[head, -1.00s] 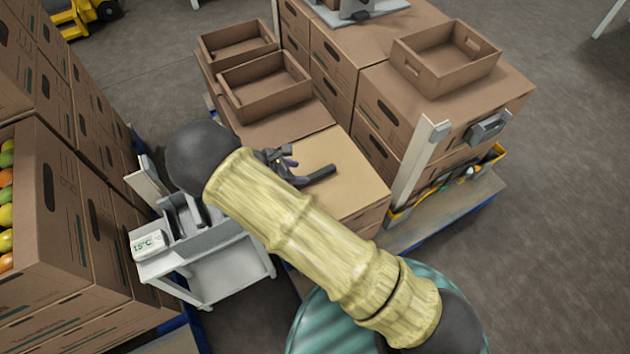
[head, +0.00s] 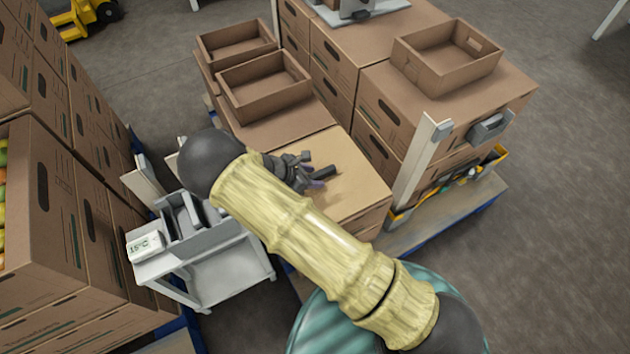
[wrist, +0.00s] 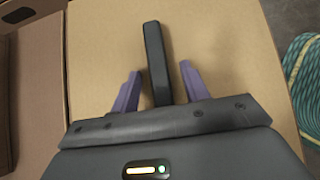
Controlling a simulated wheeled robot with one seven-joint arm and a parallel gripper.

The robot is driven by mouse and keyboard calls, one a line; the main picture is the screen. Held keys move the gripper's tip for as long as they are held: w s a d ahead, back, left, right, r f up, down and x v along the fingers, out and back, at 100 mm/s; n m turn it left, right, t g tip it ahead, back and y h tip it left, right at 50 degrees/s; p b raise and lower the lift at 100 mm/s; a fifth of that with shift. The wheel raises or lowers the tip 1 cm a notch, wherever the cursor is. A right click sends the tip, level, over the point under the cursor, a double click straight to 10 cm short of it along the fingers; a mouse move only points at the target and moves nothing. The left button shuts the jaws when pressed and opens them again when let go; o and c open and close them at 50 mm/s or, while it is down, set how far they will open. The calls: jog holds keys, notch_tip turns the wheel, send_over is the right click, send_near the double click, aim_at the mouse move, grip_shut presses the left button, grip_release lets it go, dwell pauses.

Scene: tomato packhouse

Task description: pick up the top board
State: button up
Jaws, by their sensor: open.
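The top board (head: 352,190) is a flat, pale tan sheet on the near carton stack in the head view. It also fills most of the wrist view (wrist: 225,50). A dark bar (head: 326,171) lies on it; I cannot tell whether it is fixed to the board. In the wrist view the bar (wrist: 154,50) runs between the two purple fingers of my gripper (wrist: 159,70), with a gap on each side. My gripper (head: 312,180) is open, low over the board, and partly hides the bar in the head view. Its exact height is unclear.
Open brown trays (head: 264,88) stand just behind the board. A taller carton stack with another tray (head: 446,55) and a pale upright post (head: 421,160) stand to the right. A white cart (head: 205,262) and carton stacks stand left. Grey floor is open at far right.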

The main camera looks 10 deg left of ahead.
aim_at(311, 176)
dwell(0.4)
jog(key=shift+r, duration=0.1)
grip_shut()
jog(key=shift+r, duration=0.1)
notch_tip(311, 176, up, 10)
jog(key=p, duration=0.2)
dwell(0.6)
